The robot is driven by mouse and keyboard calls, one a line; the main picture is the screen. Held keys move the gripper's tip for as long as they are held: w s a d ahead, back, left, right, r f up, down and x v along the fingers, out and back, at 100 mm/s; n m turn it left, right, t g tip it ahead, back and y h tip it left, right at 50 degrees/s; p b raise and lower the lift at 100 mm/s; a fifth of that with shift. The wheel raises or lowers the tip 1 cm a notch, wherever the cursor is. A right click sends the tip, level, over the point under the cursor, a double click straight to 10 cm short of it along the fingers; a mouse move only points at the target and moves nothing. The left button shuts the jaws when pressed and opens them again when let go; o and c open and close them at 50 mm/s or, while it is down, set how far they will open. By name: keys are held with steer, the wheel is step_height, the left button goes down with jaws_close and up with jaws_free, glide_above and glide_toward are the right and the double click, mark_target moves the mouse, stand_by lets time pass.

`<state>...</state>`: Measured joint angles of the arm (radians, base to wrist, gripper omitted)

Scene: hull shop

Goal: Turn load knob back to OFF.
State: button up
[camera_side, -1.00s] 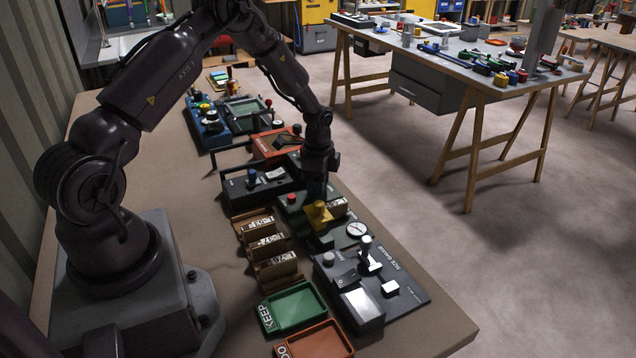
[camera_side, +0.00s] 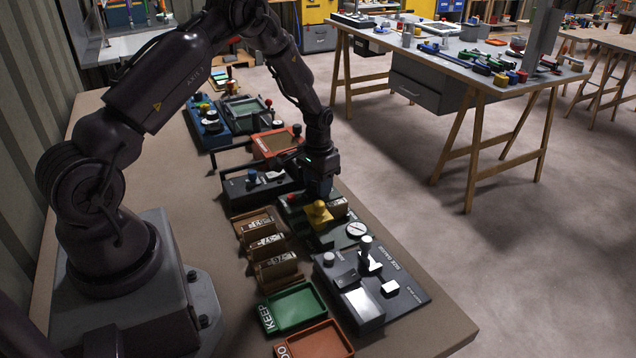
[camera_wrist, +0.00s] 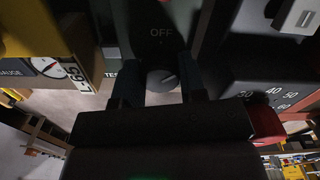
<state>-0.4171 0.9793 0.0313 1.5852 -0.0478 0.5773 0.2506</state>
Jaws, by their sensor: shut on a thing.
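The load knob (camera_wrist: 162,82) is a dark round knob with a pale pointer mark. It sits between the two fingers of my gripper (camera_wrist: 160,88) in the wrist view. The mark slants towards the upper right of that picture, not clearly at the OFF label (camera_wrist: 161,33) printed above the knob. My gripper also shows in the side view (camera_side: 319,193), pointing down over the green test unit (camera_side: 328,239) and shut on the knob. In the side view the gripper hides the knob.
Close by are a yellow part (camera_side: 318,212), a tagged block (camera_side: 338,207), a round gauge (camera_side: 357,230) and a red button (camera_side: 292,198). A dark unit with a blue knob (camera_side: 252,175) stands behind. Wooden holders, a green KEEP tray (camera_side: 293,311) and a grey unit (camera_side: 400,300) lie nearer.

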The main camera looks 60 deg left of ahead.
steer(key=n, duration=0.5)
steer(key=shift+n, duration=0.3)
steer(key=n, duration=0.5)
steer(key=shift+n, duration=0.3)
steer(key=o, duration=0.9)
step_height(320, 180, up, 13)
stand_by(0.3)
